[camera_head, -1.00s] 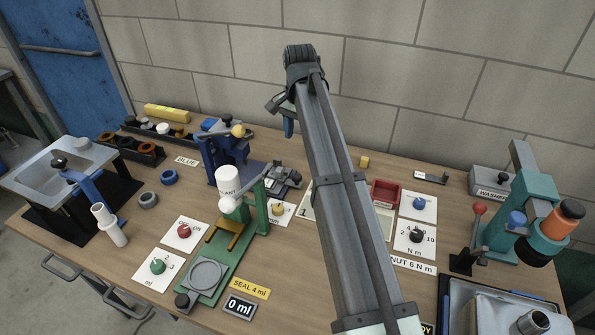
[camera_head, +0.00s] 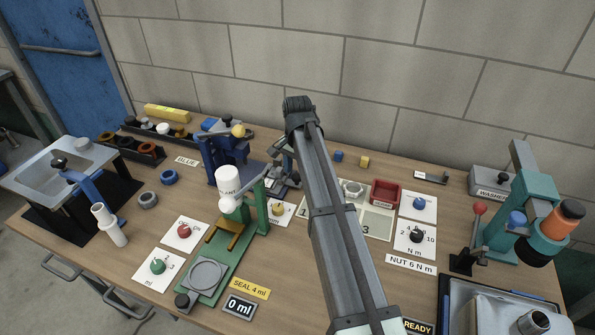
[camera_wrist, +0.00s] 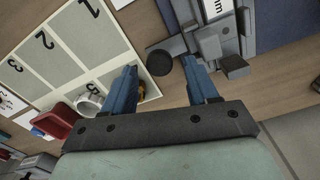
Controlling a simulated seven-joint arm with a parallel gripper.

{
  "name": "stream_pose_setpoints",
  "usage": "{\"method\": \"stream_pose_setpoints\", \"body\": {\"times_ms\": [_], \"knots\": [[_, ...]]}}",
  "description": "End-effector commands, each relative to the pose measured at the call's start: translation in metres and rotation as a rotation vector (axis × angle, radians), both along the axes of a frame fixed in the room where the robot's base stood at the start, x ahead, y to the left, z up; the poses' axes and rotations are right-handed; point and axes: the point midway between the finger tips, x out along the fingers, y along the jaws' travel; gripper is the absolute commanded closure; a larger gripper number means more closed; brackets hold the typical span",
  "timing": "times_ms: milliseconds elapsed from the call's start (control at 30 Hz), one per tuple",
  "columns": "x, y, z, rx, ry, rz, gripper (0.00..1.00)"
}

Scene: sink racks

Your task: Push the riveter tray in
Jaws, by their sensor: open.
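The riveter (camera_head: 284,183) is a small grey device beside the blue press in the head view, partly hidden by my arm. In the wrist view its grey body (camera_wrist: 208,42) is at the top, with a grey slide that I take for the tray (camera_wrist: 163,48) sticking out to the left. A round black knob (camera_wrist: 165,69) shows at the tray's end. My gripper (camera_wrist: 163,76) is open, its blue fingers on either side of the knob in the picture. I cannot tell whether they touch it. In the head view the fingers are mostly hidden.
The blue press (camera_head: 228,155) and green dispenser (camera_head: 262,208) are close on the left.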

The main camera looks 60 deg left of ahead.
Motion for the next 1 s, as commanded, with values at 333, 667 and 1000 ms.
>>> {"method": "stream_pose_setpoints", "body": {"times_ms": [333, 667, 1000], "knots": [[0.0, -0.0001, -0.0102, 0.0, 0.0, 0.0, 0.42], [0.0, -0.0001, -0.0099, 0.0, 0.0, 0.0, 0.61], [0.0, -0.0001, -0.0098, 0.0, 0.0, 0.0, 0.93]]}}
